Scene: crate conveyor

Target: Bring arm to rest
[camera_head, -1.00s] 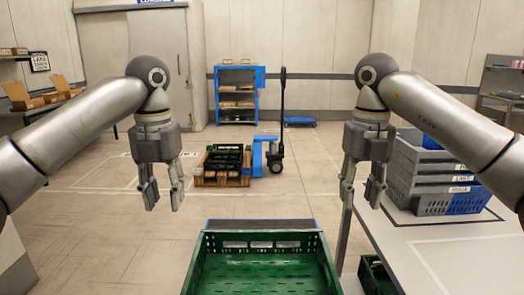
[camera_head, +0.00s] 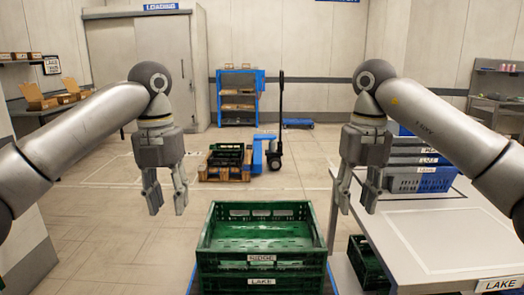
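My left gripper (camera_head: 165,190) hangs down at the left, its fingers apart with nothing between them. My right gripper (camera_head: 357,190) hangs down at the right, its fingers also apart and empty. Both are in the air, left and right of a stack of green crates (camera_head: 262,258) in the lower middle. The crate labels read "RIDGE" and "LAKE". The top crate looks empty. Neither gripper touches the crates.
A table (camera_head: 440,235) at the right carries stacked grey and blue crates (camera_head: 425,180) behind my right arm. Another green crate (camera_head: 368,262) sits low beside the table. A pallet jack (camera_head: 276,150) and a loaded pallet (camera_head: 226,163) stand farther back. Floor at the left is clear.

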